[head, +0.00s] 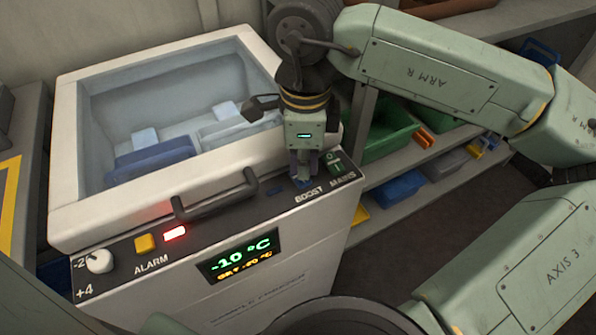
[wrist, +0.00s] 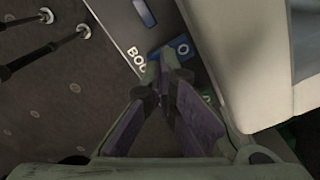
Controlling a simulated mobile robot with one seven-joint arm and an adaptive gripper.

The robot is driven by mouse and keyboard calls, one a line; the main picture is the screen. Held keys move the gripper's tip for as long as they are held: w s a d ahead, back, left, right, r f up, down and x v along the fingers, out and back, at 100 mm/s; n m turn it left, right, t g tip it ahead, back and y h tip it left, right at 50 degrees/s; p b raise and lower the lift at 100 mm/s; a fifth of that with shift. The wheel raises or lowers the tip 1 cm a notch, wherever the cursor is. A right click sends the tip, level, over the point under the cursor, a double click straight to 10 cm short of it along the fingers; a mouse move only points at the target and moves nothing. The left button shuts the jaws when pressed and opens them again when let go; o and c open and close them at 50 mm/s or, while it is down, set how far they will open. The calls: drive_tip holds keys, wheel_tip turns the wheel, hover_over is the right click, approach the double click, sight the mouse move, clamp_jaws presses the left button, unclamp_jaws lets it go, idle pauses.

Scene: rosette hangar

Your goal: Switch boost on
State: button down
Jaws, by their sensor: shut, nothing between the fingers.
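The boost switch (wrist: 183,49) is a blue rocker with a white O mark, on the dark control strip of a white chest freezer. It shows in the wrist view beside the BOO part of its label; the rest of the rocker is hidden behind my fingertips. My gripper (wrist: 166,62) is shut and empty, with its tips over or against the switch; I cannot tell whether they touch. In the head view my gripper (head: 303,178) points down at the panel just above the BOOST label. A dark, unlit small window (head: 275,191) sits left of the switch.
The green mains switch (head: 335,161) is close on the right. A dark handle (head: 215,195), lit red lamp (head: 175,233), yellow button (head: 145,243) and white knob (head: 99,261) lie leftward. The display (head: 240,256) reads -10 °C. Shelves with bins (head: 390,135) stand right.

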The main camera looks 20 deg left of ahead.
drive_tip(key=shift+f+b, duration=0.95)
idle(0.3)
drive_tip(key=shift+r, duration=0.1)
drive_tip(key=shift+r+p, duration=2.05)
drive_tip(key=shift+r, duration=1.4)
